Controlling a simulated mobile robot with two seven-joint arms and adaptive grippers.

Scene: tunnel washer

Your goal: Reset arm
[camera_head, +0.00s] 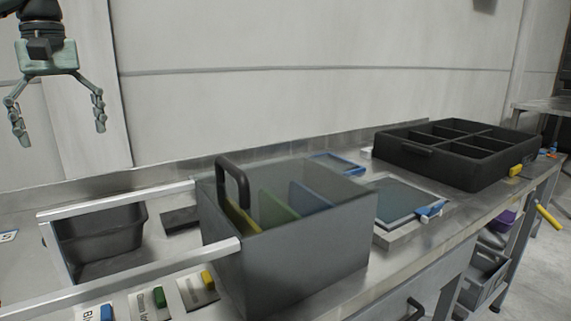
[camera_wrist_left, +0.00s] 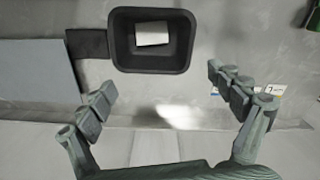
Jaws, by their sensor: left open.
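My left gripper (camera_head: 58,126) hangs at the upper left in the head view, fingers pointing down, open and empty. It is well above the steel counter (camera_head: 415,246) and apart from everything on it. In the left wrist view its two fingers (camera_wrist_left: 165,112) stand wide apart with nothing between them. A dark tub (camera_wrist_left: 119,41) with a pale block (camera_wrist_left: 153,33) inside lies beyond the fingertips there. My right gripper is in neither view.
A grey bin with dividers (camera_head: 290,261) stands mid-counter beside a white rail frame (camera_head: 120,201). A black compartment tray (camera_head: 405,157) sits at the back right. A flat screen-like panel (camera_head: 393,201) lies between them. Air around my left gripper is clear.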

